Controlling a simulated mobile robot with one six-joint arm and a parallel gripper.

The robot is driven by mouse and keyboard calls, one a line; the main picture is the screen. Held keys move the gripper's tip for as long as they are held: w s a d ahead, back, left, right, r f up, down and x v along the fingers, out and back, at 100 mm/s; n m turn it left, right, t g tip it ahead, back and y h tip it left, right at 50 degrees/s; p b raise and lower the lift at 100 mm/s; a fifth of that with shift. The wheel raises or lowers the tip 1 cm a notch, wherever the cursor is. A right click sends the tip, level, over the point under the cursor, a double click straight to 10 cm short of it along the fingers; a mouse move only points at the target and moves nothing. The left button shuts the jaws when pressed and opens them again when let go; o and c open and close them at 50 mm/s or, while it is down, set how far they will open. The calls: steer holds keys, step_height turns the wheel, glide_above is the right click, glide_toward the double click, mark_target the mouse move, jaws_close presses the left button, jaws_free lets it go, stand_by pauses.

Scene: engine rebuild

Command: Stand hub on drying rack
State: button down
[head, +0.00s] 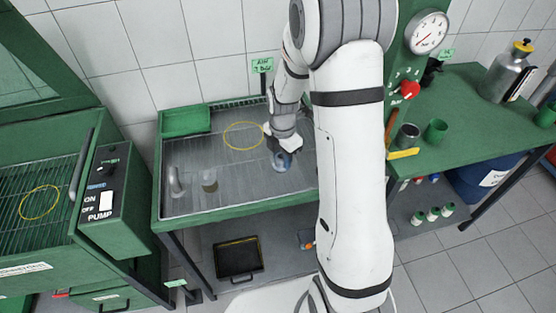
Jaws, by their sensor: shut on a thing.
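A yellow ring mark (244,135) lies on the surface to the left of my gripper and is empty.
A green box (186,120) sits at the back left. The washer's control box (112,195) is left; a green bench (465,105) is right. The table's middle is mostly clear.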

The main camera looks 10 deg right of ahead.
mark_target(282, 165)
steer(key=shift+s+f, duration=0.1)
steer(key=shift+f, duration=1.6)
steer(key=shift+f, duration=0.1)
steer(key=shift+f, duration=0.15)
steer(key=c, duration=1)
jaws_free()
steer(key=shift+o, duration=0.2)
step_height(282, 165, up, 12)
steer(key=shift+r+b, duration=0.2)
steer(key=shift+b, duration=0.2)
steer(key=s+r+m+t, duration=0.1)
steer(key=s+r+m, duration=0.4)
steer(key=s+m, duration=0.5)
steer(key=s+r+m+t, duration=0.2)
steer(key=s+r+m, duration=0.4)
steer(key=s+m, duration=0.5)
steer(key=shift+a+r+m, duration=0.3)
steer(key=shift+a+m, duration=0.1)
steer(key=shift+m, duration=0.8)
